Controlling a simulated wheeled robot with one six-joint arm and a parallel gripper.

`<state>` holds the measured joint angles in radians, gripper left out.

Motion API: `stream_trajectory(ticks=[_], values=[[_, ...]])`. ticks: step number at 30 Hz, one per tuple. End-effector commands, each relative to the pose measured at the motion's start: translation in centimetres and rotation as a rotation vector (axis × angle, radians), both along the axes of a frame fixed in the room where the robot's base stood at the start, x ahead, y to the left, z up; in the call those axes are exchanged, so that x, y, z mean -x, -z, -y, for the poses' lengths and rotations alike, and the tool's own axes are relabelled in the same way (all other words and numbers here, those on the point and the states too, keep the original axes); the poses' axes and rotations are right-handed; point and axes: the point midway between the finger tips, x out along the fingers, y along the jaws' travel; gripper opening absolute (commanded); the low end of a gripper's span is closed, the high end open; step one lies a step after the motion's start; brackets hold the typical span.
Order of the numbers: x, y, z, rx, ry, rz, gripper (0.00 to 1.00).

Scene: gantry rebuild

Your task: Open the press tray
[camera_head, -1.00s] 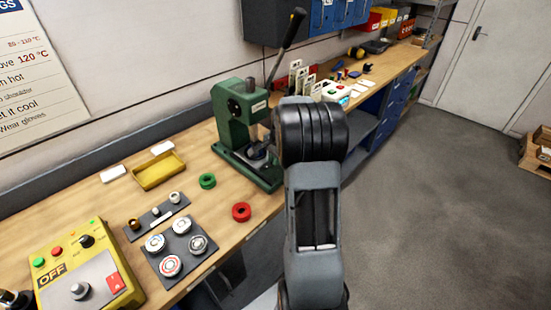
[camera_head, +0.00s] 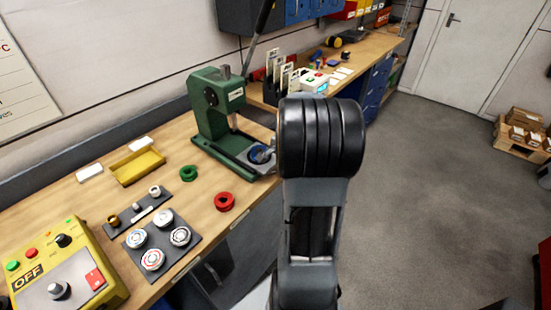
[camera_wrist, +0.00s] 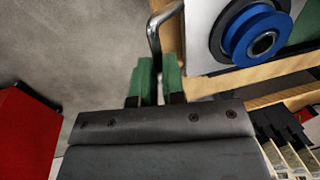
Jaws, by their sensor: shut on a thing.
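The green press (camera_head: 207,115) stands on the wooden bench. Its grey press tray (camera_head: 243,158) sticks out at the front of the base, toward my arm, with a blue ring-shaped part (camera_head: 260,154) on it. The wrist view shows the tray's pale plate (camera_wrist: 199,45) and the blue part (camera_wrist: 236,42) from close by. My gripper (camera_wrist: 156,74), with green finger pads, is shut on the bent metal tray handle (camera_wrist: 154,32). In the head view my arm hides the gripper and handle.
A red ring (camera_head: 225,202) and a green ring (camera_head: 188,174) lie on the bench near the press. A yellow tray (camera_head: 137,168) and a yellow control box (camera_head: 70,265) stand at left. The floor (camera_head: 430,170) at right is open.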

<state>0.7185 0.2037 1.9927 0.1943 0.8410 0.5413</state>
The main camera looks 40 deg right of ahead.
Motion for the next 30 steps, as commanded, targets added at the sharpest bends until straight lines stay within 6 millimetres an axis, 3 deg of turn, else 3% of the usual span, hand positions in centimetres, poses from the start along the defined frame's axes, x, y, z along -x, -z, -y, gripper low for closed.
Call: stream_trajectory(ticks=[7, 8, 15, 24, 30], values=[[-0.1, -0.1, 0.0, 0.002, 0.000, 0.002, 0.00], [-0.1, -0.1, 0.0, 0.002, 0.000, 0.002, 0.13], [-0.1, -0.1, 0.0, 0.001, 0.000, 0.001, 0.36], [0.0, -0.4, 0.0, 0.001, 0.000, 0.002, 0.36], [0.5, -3.1, 0.2, 0.003, 0.001, 0.005, 0.36]])
